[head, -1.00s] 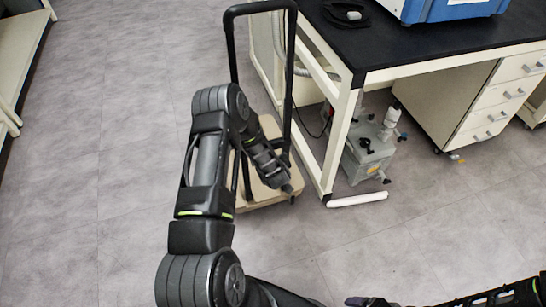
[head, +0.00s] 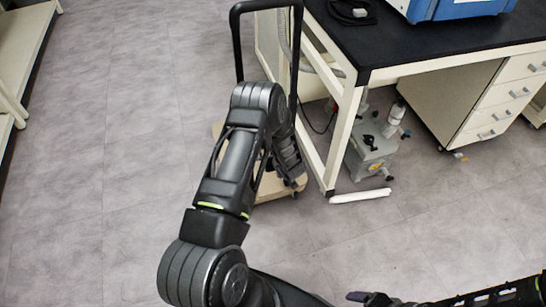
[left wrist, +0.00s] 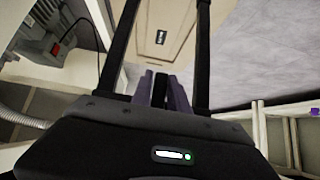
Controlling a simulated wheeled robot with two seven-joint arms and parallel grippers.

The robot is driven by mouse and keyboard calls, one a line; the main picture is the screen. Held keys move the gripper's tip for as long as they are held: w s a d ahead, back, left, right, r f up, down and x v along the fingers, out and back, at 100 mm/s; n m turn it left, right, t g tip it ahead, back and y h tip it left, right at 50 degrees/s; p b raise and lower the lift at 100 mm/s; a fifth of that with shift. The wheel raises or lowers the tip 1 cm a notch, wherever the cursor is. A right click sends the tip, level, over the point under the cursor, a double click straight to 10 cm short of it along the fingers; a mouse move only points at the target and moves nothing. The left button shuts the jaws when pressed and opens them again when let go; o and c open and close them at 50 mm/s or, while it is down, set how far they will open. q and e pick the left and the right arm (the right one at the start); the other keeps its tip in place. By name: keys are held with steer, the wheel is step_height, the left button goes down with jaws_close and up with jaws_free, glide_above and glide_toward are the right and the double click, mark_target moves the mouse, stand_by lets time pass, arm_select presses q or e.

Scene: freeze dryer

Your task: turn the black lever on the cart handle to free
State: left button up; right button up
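The cart's black handle (head: 297,60) stands upright in the head view, partly hidden behind my left arm. Its two bars also show in the left wrist view (left wrist: 203,60), running down toward the beige cart platform (left wrist: 170,15). My left gripper (head: 292,180) points down in front of the cart in the head view, mostly blurred into the arm. In the left wrist view its two purplish fingers (left wrist: 161,90) lie between the bars, with something dark between them. I cannot tell whether that is the black lever. My right gripper (head: 365,299) is cut off at the bottom edge.
A black-topped bench (head: 450,35) with pale legs stands close to the cart's right. A grey pump (head: 371,150) sits under it, and a white rod (head: 360,196) lies on the floor. Pale shelving (head: 25,50) is far left. Floor between is clear.

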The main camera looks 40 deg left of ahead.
arm_select(q)
steer(key=o, duration=0.3)
steer(key=shift+o, duration=0.2)
steer(key=shift+d+r, duration=0.1)
steer(key=p+v, duration=0.1)
steer(key=v, duration=0.6)
steer(key=shift+s+d+r, duration=0.15)
